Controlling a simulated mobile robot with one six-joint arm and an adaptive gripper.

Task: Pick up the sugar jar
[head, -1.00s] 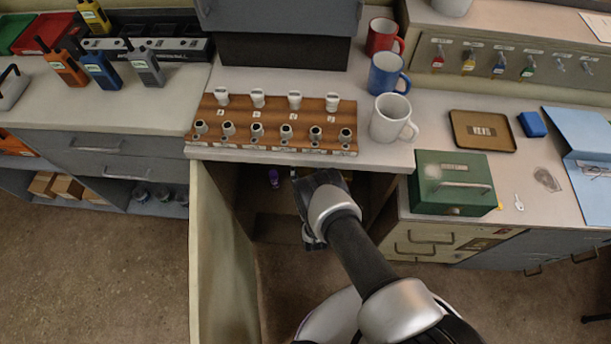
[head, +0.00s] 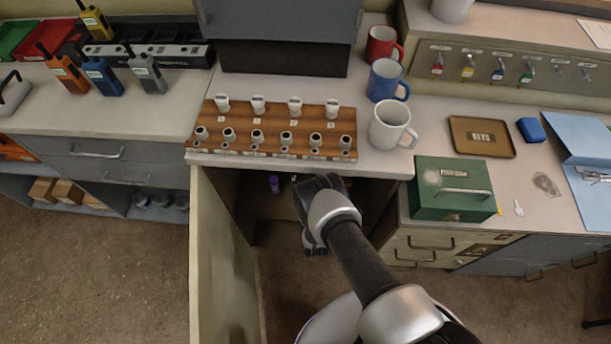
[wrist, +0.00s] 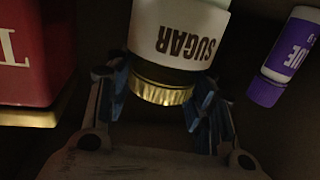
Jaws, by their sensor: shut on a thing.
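The sugar jar (wrist: 178,35) is white with dark "SUGAR" lettering and a gold-coloured lid. In the head view my gripper (head: 318,215) reaches into the dark open cupboard under the counter. The jar is hidden there behind my arm.
The open cupboard door (head: 222,260) is left of my arm. Counter edge and wooden rack (head: 270,128) lie above.

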